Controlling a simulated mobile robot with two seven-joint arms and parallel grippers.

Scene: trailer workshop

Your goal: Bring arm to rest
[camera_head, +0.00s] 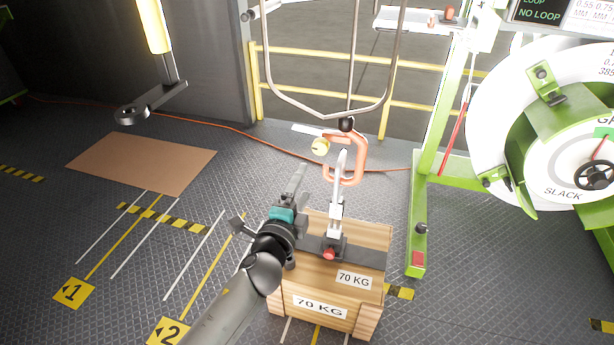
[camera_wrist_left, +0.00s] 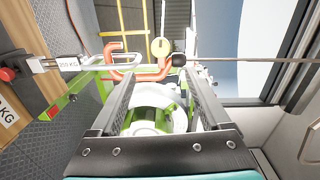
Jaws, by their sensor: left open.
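My left arm comes up from the bottom of the head view, and its gripper (camera_head: 298,178) is held above the left part of a wooden crate marked 70 KG (camera_head: 353,218). In the left wrist view my two dark fingers (camera_wrist_left: 162,80) are spread apart with nothing gripped between them. An orange hook (camera_head: 358,160) hangs to the right of the gripper, above the crate; it also shows in the left wrist view (camera_wrist_left: 150,73). A metal link (camera_head: 337,205) rises from the crate's dark strap to the hook. My right gripper is not in view.
A green-framed machine (camera_head: 420,225) with a big white wheel (camera_head: 497,125) stands at the right. A metal loop (camera_head: 272,85) hangs above the hook. A yellow post with a dark arm (camera_head: 155,100) is at upper left. A brown board (camera_head: 140,163) lies on clear floor.

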